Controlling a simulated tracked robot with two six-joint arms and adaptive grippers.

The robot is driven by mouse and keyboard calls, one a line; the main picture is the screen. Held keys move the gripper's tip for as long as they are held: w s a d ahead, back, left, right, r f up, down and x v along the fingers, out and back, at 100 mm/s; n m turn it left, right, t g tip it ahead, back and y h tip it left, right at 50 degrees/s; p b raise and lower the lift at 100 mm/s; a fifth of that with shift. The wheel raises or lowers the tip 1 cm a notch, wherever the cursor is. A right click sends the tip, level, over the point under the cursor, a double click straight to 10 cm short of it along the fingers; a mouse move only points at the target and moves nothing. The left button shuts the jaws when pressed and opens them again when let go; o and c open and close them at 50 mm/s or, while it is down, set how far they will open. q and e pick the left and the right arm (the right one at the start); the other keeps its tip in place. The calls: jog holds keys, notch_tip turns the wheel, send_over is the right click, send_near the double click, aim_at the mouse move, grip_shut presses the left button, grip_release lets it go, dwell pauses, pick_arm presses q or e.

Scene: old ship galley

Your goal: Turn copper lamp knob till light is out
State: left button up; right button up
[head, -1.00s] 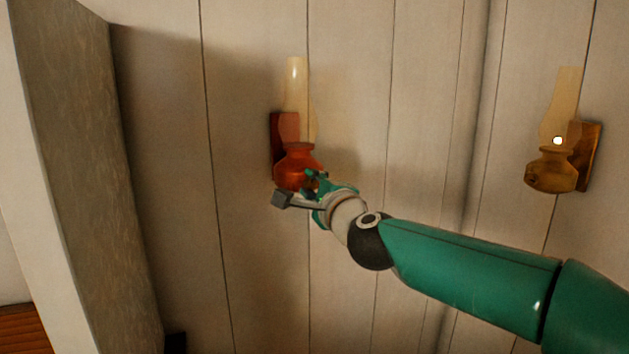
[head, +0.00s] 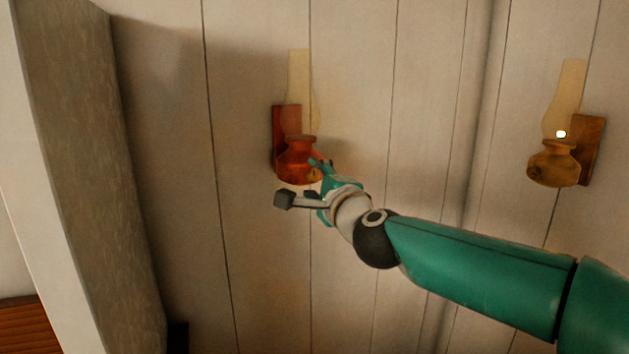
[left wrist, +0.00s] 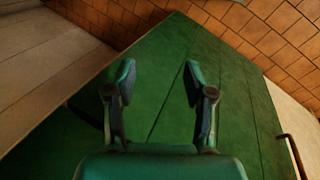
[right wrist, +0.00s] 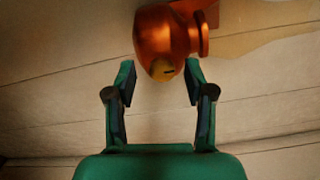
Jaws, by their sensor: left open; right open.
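The copper lamp (head: 298,158) hangs on the wall from a reddish wooden bracket, its glass chimney (head: 300,90) pale with no bright glow. Its yellowish knob (head: 314,174) is low on the bowl's front. In the right wrist view the knob (right wrist: 162,70), with a dark slot, lies between or just beyond my right fingertips. My right gripper (head: 303,184) is open, just below and in front of the bowl. Whether a finger touches the knob, I cannot tell. My left gripper (left wrist: 159,78) is open and empty, seen only in its wrist view.
A brass-coloured lamp (head: 554,163) hangs farther right on the panelled wall, with a small bright spot at its chimney base. A grey partition (head: 85,160) stands at the left. Below the left gripper is a green surface (left wrist: 155,95), with brown tiles beyond.

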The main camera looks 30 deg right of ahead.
jog(key=v, duration=1.1)
jog(key=shift+a, duration=0.1)
